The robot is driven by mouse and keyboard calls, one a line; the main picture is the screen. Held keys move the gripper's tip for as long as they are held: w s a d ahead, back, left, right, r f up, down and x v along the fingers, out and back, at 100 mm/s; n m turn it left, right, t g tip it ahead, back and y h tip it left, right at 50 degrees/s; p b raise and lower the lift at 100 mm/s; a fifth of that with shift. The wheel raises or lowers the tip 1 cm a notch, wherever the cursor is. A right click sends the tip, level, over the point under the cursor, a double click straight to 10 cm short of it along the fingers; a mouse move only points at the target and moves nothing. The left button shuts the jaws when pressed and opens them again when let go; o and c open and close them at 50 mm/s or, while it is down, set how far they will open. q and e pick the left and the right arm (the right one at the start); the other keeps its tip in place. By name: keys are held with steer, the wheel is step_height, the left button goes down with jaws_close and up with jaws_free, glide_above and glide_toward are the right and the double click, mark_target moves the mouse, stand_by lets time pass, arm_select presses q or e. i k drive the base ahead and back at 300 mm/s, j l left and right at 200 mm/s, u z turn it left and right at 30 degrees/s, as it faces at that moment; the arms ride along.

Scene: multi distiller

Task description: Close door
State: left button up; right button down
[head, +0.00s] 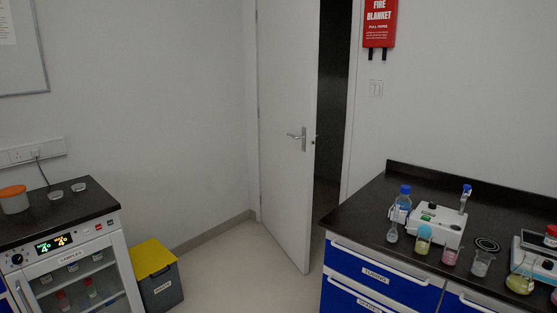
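A white door (284,120) stands partly open in the middle of the head view, swung into the room. Its hinges are on its left edge. A silver lever handle (297,137) sits near its right edge. A dark gap (333,110) shows between the door's free edge and the frame on the right. The door's lower edge stands just above the floor. Neither of my grippers shows in the head view.
A black-topped bench with blue drawers (378,272) fills the lower right and carries glassware. A glass-fronted cabinet (75,270) and a grey bin with a yellow lid (157,272) stand at the left. Clear floor (240,270) lies between them, leading to the door.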

mark_target(288, 30)
steer(key=i+u, duration=0.4)
steer(key=i, duration=1.25)
